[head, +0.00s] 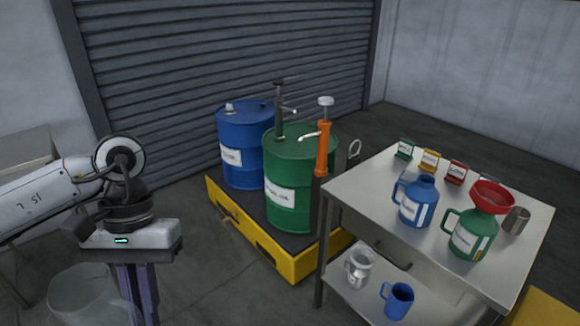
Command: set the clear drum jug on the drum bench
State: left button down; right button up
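The clear jug (85,297) is at the bottom left, its lower part cut off by the picture edge. My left gripper (139,300) points down at the jug's right side, where the handle is. Its purple fingers are close together and seem shut on the handle; the fingertips are out of view. No support shows under the jug, only floor around it. The steel bench (360,187) stands at the right beside the drums, with a top and a lower shelf. My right gripper is not in view.
A blue jug (415,203), a green jug (473,235) with a red funnel (491,197), a metal cup (516,220) and several small labelled cards stand on the benchtop. Its left front part is bare. Blue (244,145) and green (300,180) drums stand on a yellow pallet (283,259).

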aim_at(367, 187)
jog(key=z, duration=0.2)
jog(key=i, duration=0.75)
jog(key=z, duration=0.85)
jog(key=i, duration=0.65)
